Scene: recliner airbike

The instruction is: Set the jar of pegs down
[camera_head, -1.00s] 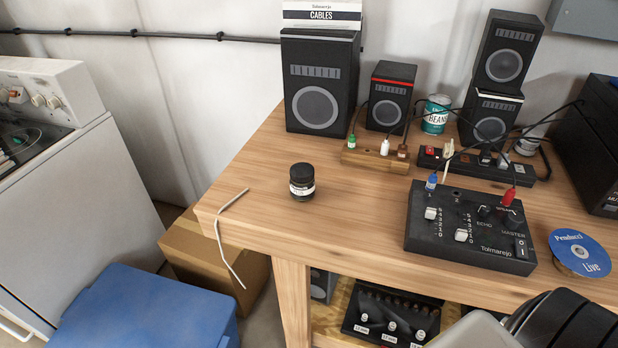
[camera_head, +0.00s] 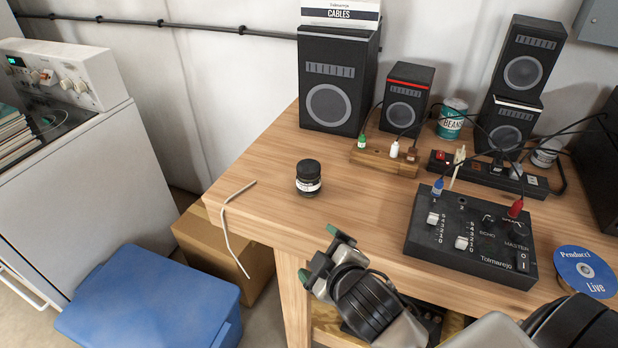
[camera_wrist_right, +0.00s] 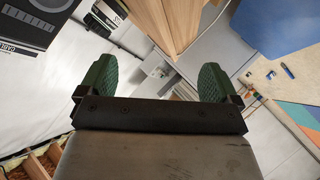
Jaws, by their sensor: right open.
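A small dark jar (camera_head: 308,178) with a black lid and a white label stands upright on the wooden table (camera_head: 262,165), near its left end. I cannot see what is inside it. My right gripper (camera_head: 322,254) is at the table's front edge, in front of the jar and apart from it. Its green-padded fingers are spread. In the right wrist view, the gripper (camera_wrist_right: 152,80) is open with nothing between the fingers. My left gripper does not show.
A white cable (camera_head: 230,228) hangs over the table's left edge. A black mixer (camera_head: 470,240) lies right of the jar, with a blue disc (camera_head: 585,270) beyond it. Speakers (camera_head: 338,85) and a wooden socket block (camera_head: 384,160) stand behind. A blue box (camera_head: 150,300) is on the floor.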

